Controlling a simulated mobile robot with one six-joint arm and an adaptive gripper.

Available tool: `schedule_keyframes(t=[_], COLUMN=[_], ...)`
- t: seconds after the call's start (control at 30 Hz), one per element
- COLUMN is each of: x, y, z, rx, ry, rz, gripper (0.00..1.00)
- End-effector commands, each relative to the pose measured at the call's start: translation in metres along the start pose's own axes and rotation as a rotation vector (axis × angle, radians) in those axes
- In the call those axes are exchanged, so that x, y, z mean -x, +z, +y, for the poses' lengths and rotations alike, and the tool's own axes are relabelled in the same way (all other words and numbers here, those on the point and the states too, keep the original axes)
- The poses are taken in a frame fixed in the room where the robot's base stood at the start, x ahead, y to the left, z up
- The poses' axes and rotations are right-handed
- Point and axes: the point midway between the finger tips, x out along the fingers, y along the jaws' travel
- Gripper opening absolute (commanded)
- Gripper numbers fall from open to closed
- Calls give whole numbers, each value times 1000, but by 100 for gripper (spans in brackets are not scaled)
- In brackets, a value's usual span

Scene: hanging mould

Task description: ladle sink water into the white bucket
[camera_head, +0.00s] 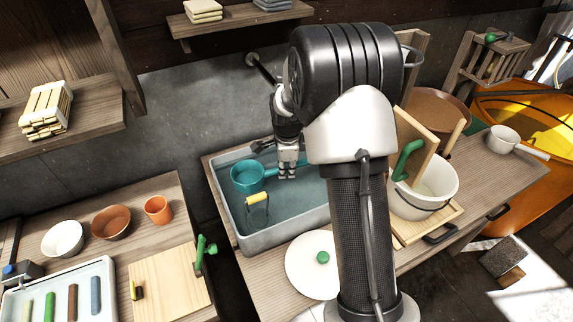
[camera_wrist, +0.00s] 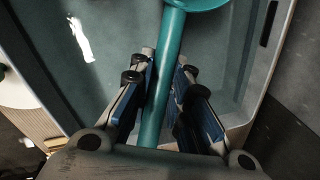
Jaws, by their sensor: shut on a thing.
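The teal ladle (camera_head: 247,178) is at the left part of the grey sink (camera_head: 240,238), its cup facing up. In the wrist view its handle (camera_wrist: 168,60) runs between my fingers, with the cup cut off at the top edge. My gripper (camera_head: 287,172) points down over the sink and is shut on the handle. Bluish water (camera_head: 285,207) shows in the sink; I cannot tell whether the cup touches it or holds any. The white bucket (camera_head: 440,190) stands right of the sink on a wooden board, partly hidden by my arm and a green-handled wooden lid (camera_head: 416,145).
A yellow-handled tool (camera_head: 257,199) is in the sink near the ladle. A white round lid (camera_head: 305,265) with a green knob lies in front. A brown pot (camera_head: 440,105) stands behind the bucket, and a white saucepan (camera_head: 503,139) is farther right.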

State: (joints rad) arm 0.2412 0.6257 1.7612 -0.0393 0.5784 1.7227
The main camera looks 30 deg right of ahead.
Motion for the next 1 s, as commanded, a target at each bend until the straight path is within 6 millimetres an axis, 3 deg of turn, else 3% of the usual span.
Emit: schedule_keyframes(t=[0.1,0.43,1.0], x=[-18,-50,-57], y=[0,0,0], z=[3,9,10], rx=[0,0,0], ry=[0,0,-3], rz=[0,0,0], gripper=[0,0,0])
